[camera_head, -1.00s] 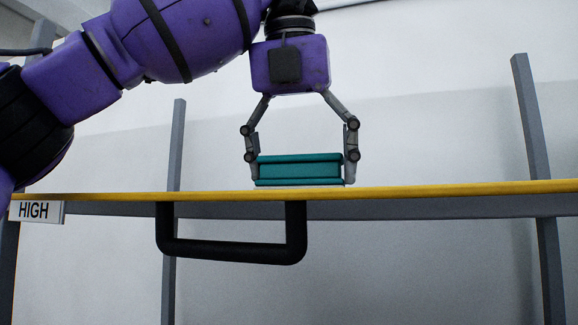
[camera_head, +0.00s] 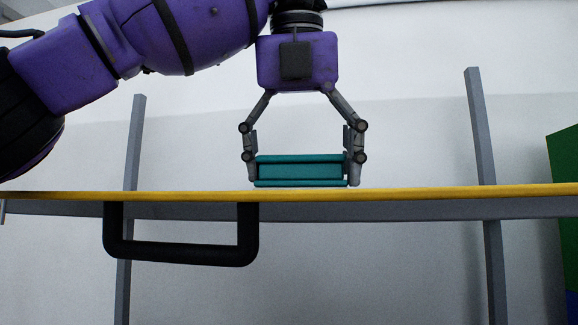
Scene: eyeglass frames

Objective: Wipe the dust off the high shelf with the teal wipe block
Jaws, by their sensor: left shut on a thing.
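The teal wipe block (camera_head: 301,170) is at the front edge of the high shelf (camera_head: 400,194), in the middle of the head view. My left gripper (camera_head: 303,172) points down and is shut on the block, one finger at each end. The block's lower side is just above or on the shelf line; contact cannot be told from this low angle. The shelf has a yellow front edge. Its top surface is hidden, and no dust shows. My right gripper is not in view.
A black handle (camera_head: 180,255) hangs under the shelf's front edge at the left. Grey posts (camera_head: 481,150) stand behind, with another post (camera_head: 133,150) at the left. A green object (camera_head: 566,200) stands at the right edge. A pale wall is behind.

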